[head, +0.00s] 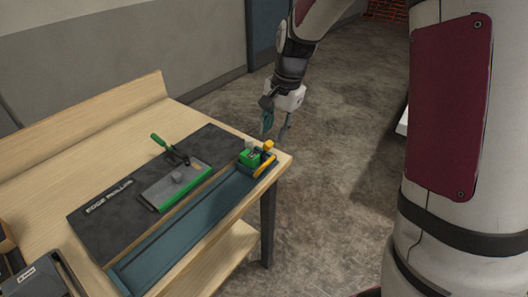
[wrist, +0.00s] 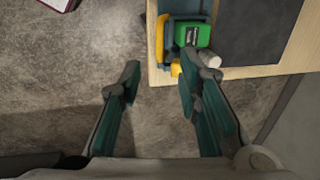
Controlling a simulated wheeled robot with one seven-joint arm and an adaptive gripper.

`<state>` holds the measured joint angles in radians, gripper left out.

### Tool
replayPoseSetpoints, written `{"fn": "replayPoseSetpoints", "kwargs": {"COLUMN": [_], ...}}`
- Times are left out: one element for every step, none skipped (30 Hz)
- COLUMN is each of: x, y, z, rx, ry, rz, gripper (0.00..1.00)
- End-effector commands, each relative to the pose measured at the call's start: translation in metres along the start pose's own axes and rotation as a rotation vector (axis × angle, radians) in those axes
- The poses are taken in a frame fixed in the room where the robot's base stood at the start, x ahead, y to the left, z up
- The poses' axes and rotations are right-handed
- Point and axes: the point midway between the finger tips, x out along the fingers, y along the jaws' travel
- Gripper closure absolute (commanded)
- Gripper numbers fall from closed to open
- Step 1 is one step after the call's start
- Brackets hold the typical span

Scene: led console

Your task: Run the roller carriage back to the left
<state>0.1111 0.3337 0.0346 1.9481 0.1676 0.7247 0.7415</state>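The roller carriage (head: 251,157), a green block with yellow parts, sits at the right end of a long blue-grey rail (head: 190,216) on the table's front edge. In the wrist view its green block (wrist: 193,33) and yellow handle (wrist: 162,42) show at the table corner, with a pale round end beside them. My gripper (head: 275,130) is open and empty, past the table's right end and apart from the carriage. In the wrist view the two fingers (wrist: 160,88) point toward the carriage, with bare floor between them.
A dark mat (head: 100,227) with white lettering lies behind the rail. On it is a grey and green plate (head: 165,195) with a green-handled lever clamp (head: 160,141) standing up. A dark box (head: 38,280) is at the table's near left. The floor right of the table is clear.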

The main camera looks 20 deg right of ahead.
Motion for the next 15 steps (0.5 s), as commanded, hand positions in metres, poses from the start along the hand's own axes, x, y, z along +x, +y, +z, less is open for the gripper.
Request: {"fn": "replayPoseSetpoints", "kwargs": {"x": [0.009, 0.014, 0.021, 0.027, 0.033, 0.041, 0.047, 0.053, 0.061, 0.067, 0.072, 0.08, 0.085, 0.09, 0.097], "y": [0.001, 0.002, 0.002, 0.002, 0.002, 0.002, 0.002, 0.002, 0.002, 0.002, 0.002, 0.002, 0.002, 0.002, 0.002], "z": [0.001, 0.001, 0.001, 0.001, 0.001, 0.002, 0.002, 0.002, 0.002, 0.002, 0.002, 0.001, 0.001, 0.001, 0.001], "rx": [0.0, 0.0, 0.0, 0.0, 0.0, -0.001, -0.001, -0.001, -0.001, -0.001, -0.001, -0.001, -0.001, -0.002, -0.002], "ry": [-0.003, -0.004, -0.004, -0.005, -0.004, -0.005, -0.004, -0.005, -0.004, -0.005, -0.004, -0.004, -0.003, -0.003, -0.002], "rz": [0.003, 0.004, 0.004, 0.005, 0.004, 0.005, 0.004, 0.005, 0.004, 0.005, 0.004, 0.005, 0.004, 0.004, 0.003], "gripper": [0.69, 0.69, 0.69, 0.69, 0.69, 0.69, 0.69, 0.69, 0.69, 0.69, 0.69, 0.69, 0.69, 0.69, 0.69]}}
